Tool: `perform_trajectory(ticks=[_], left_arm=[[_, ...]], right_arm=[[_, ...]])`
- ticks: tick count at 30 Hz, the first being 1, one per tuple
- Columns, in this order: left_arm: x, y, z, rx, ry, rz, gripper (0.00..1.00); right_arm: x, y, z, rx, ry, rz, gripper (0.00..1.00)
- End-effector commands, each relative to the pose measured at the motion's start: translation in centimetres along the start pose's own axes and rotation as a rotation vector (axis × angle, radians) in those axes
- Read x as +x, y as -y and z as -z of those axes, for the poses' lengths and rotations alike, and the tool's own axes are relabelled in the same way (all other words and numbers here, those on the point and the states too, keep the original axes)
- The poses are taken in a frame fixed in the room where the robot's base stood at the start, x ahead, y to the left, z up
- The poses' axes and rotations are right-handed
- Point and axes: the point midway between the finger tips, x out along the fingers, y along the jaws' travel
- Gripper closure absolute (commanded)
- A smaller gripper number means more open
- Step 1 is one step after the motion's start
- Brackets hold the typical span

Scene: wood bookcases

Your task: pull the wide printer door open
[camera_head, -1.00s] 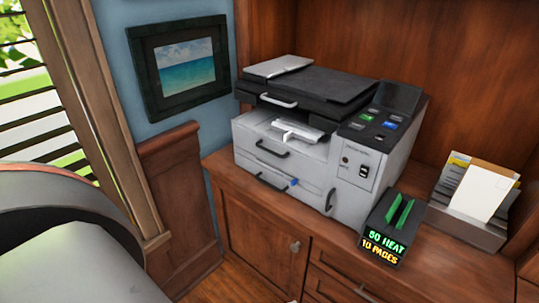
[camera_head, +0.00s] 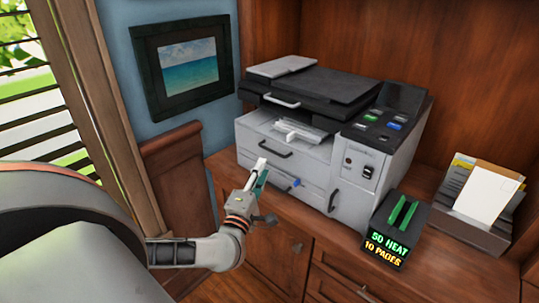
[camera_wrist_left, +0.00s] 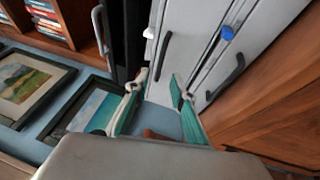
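The white and grey printer (camera_head: 375,195) stands on the wooden cabinet top. Its wide upper front panel (camera_head: 312,158) is shut and has a black bar handle (camera_head: 275,148). A lower wide panel (camera_head: 312,196) has a blue knob (camera_head: 297,183); its own handle is hidden behind my gripper in the head view. My left gripper (camera_head: 262,172) is in front of the printer's left side, open and empty. In the left wrist view the open fingers (camera_wrist_left: 158,84) point toward the upper panel's handle (camera_wrist_left: 163,56), apart from it. The lower handle (camera_wrist_left: 228,77) lies to the right. My right gripper is out of view.
A black box with a lit "50 HEAT 10 PAGES" display (camera_head: 386,249) stands right of the printer's front. A paper holder (camera_head: 470,231) stands further right. A framed sea picture (camera_head: 188,67) hangs on the left wall. Free space lies before the printer.

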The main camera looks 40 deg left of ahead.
Motion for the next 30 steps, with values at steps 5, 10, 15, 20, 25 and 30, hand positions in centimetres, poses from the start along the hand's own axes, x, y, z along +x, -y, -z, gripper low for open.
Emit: perform_trajectory(ticks=[5,10,15,20,25,30], left_arm=[[2.0,-0.1,0.1,-0.002,-0.005,-0.003,0.76],[4.7,-0.1,0.1,-0.001,-0.004,-0.002,0.76],[6.7,0.0,0.1,-0.001,-0.003,-0.001,0.76],[7.6,0.0,0.1,-0.002,-0.003,0.000,0.76],[7.7,0.0,0.1,-0.001,-0.003,0.001,0.76],[7.7,0.0,0.1,-0.001,-0.003,0.001,0.97]], right_arm=[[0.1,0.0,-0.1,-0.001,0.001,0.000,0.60],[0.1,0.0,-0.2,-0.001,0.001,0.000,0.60],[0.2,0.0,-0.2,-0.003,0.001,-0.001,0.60],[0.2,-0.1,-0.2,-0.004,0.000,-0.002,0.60],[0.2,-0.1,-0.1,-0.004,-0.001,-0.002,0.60],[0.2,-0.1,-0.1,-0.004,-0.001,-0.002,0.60]])
